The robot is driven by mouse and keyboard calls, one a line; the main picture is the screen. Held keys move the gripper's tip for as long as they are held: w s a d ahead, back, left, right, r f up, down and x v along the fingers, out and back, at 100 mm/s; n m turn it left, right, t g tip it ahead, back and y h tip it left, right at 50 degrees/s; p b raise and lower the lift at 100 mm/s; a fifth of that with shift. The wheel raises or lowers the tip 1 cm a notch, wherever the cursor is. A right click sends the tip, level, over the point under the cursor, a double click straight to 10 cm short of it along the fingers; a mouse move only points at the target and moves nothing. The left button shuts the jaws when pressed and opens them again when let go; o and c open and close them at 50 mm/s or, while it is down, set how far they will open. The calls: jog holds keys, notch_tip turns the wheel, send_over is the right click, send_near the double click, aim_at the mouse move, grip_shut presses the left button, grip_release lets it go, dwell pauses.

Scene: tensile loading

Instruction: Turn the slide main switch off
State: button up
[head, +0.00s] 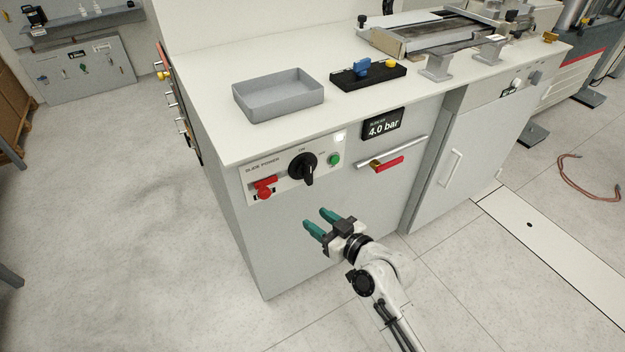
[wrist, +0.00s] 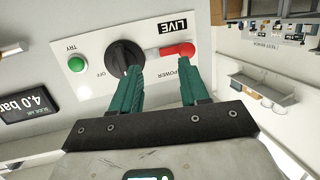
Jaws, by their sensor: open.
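The black rotary main switch (head: 303,168) sits on the white slide power panel (head: 290,190) on the cabinet front. Its grip bar slants downward in the head view. In the wrist view the switch (wrist: 124,55) appears upside down, with one finger partly over its edge and OFF printed beside it. My gripper (head: 318,221) has teal fingers, is open and empty, and is below and in front of the panel. Contact with the switch cannot be told.
A red lever-like part (head: 265,187) is left of the switch, a green button (head: 334,160) right. A pressure display (head: 381,124) reads 4.0 bar. A red-tagged handle bar (head: 388,157) juts from the cabinet. A grey tray (head: 278,96) stands on the worktop. Floor left is clear.

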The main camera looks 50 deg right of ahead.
aim_at(311, 173)
jog(key=d+r+m+t+h, duration=0.2)
jog(key=d+h, duration=0.2)
jog(key=d, duration=0.2)
jog(key=x, duration=1)
jog(key=shift+w+f+p, duration=0.2)
jog(key=shift+w+p, duration=0.15)
jog(key=shift+w, duration=0.1)
grip_shut()
